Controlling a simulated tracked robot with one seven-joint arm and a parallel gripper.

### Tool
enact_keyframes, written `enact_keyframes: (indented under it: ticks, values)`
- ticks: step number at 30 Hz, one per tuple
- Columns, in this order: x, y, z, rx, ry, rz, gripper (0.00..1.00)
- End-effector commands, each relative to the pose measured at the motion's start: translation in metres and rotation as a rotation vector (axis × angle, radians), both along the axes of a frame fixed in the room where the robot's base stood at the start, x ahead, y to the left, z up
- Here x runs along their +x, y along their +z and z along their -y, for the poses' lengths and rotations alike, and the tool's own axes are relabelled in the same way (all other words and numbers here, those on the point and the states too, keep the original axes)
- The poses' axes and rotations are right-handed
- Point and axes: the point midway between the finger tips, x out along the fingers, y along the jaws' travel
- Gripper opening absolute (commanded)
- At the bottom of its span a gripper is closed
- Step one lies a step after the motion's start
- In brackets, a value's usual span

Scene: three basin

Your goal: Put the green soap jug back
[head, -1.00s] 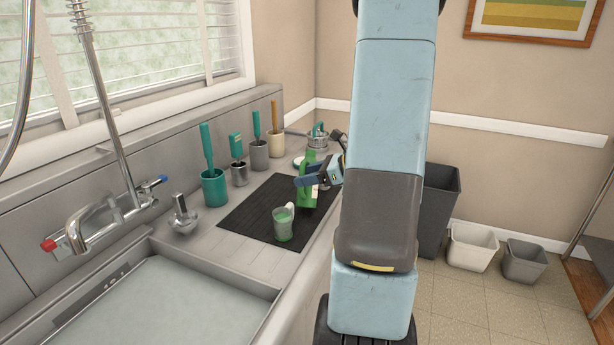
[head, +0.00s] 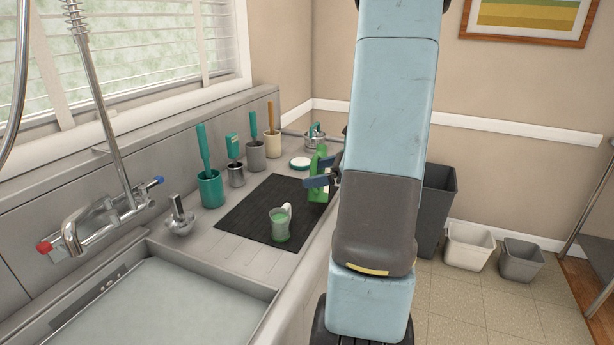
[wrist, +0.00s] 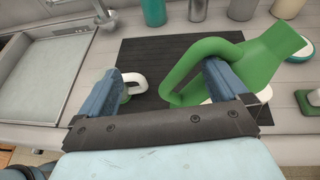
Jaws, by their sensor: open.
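The green soap jug (head: 319,188) stands upright at the far right corner of the black ribbed mat (head: 262,217) on the counter. It shows large at the right of the wrist view (wrist: 262,62), its handle loop facing left. My gripper (head: 316,182) is at the jug in the head view. In the wrist view my gripper (wrist: 163,75) is open, with its right finger overlapping the jug's handle; I cannot tell whether it touches.
Several holders with tools, including a teal one (head: 211,188), line the back. A teal-rimmed white dish (head: 300,163) and metal pot (head: 315,140) are behind the jug. The sink (head: 165,300) is at near left.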

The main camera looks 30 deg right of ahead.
Motion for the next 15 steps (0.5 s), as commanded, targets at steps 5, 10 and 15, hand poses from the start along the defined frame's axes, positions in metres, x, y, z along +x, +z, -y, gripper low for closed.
enact_keyframes:
  ticks: [5,10,15]
  values:
    - [-0.026,0.015,0.023,-0.003,-0.004,0.003,1.00]
    - [-0.047,0.025,0.041,-0.002,-0.003,0.001,1.00]
    - [-0.061,0.032,0.053,-0.002,-0.002,0.001,1.00]
